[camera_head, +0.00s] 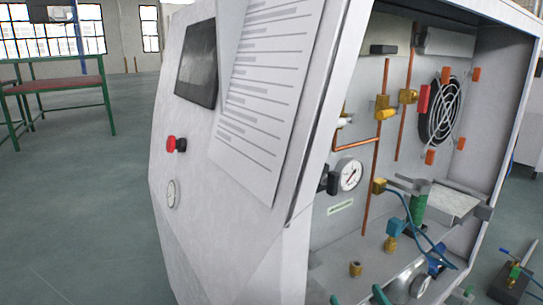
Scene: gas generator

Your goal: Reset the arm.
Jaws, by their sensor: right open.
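A white gas generator cabinet (200,115) fills the middle and right of the head view. Its right side is open. Inside are copper pipes (372,180) with brass fittings, a round gauge (350,174), a fan (440,112), a green cylinder (418,207) and blue hoses (402,198). My left gripper is out of view.
The cabinet front has a dark screen (197,64), a printed sheet (265,95), a red knob (176,144) and a small gauge (171,194). A red-topped table with green legs (57,86) stands far left. A small valve-like device (515,275) is at lower right. The left floor is clear.

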